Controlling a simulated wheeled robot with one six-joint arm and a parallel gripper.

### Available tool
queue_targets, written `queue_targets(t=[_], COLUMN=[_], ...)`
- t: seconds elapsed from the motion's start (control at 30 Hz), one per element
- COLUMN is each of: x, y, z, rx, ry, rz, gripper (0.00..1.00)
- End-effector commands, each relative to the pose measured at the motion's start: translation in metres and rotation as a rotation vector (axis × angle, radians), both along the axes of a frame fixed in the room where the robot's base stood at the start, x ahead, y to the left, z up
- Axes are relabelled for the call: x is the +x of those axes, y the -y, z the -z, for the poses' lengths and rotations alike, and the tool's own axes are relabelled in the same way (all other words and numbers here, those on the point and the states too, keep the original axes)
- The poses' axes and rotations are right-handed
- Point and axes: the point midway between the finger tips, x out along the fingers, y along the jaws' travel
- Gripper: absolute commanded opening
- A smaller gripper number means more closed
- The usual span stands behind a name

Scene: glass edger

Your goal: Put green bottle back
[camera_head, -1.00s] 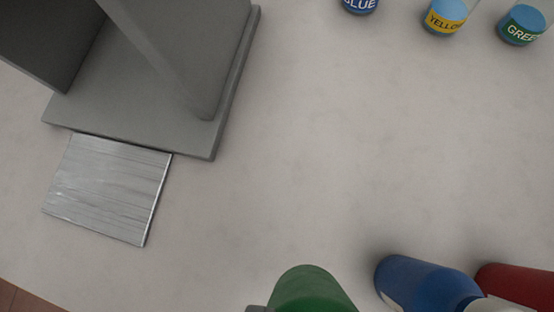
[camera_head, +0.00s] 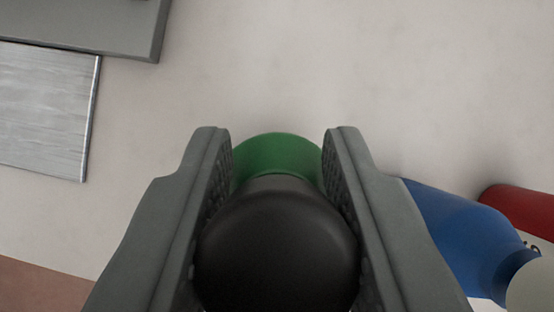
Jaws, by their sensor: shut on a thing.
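The green bottle (camera_head: 277,151) is in the lower middle of the view, with a black cap toward me. My gripper (camera_head: 278,160) is around it, one finger on each side, shut on the bottle. The cap hides most of the green body, and I cannot tell from this view whether its base touches the surface.
A blue bottle (camera_head: 462,232) is close to the right finger, and a red bottle (camera_head: 522,208) is beyond it to the right. A metal plate (camera_head: 45,105) and a grey stand (camera_head: 110,28) are at upper left. The pale surface (camera_head: 380,70) is clear ahead.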

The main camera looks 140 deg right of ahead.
Motion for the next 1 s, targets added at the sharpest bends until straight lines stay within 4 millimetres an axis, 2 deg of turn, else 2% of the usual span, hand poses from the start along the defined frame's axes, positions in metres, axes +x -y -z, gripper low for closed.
queue_targets(t=[0.1, 0.17, 0.5, 0.53, 0.63, 1.0], x=[0.0, 0.0, 0.0, 0.0, 0.0, -0.001], y=[0.0, 0.0, 0.0, 0.0, 0.0, 0.001], z=[0.017, 0.021, 0.025, 0.025, 0.025, 0.021], rx=[-0.001, 0.001, 0.001, 0.0, 0.0, 0.001], ry=[-0.001, 0.001, 0.001, 0.0, 0.0, 0.001], rz=[0.0, 0.0, 0.0, 0.0, 0.0, 0.0], gripper=[0.0, 0.0, 0.0, 0.31, 0.5, 0.5])
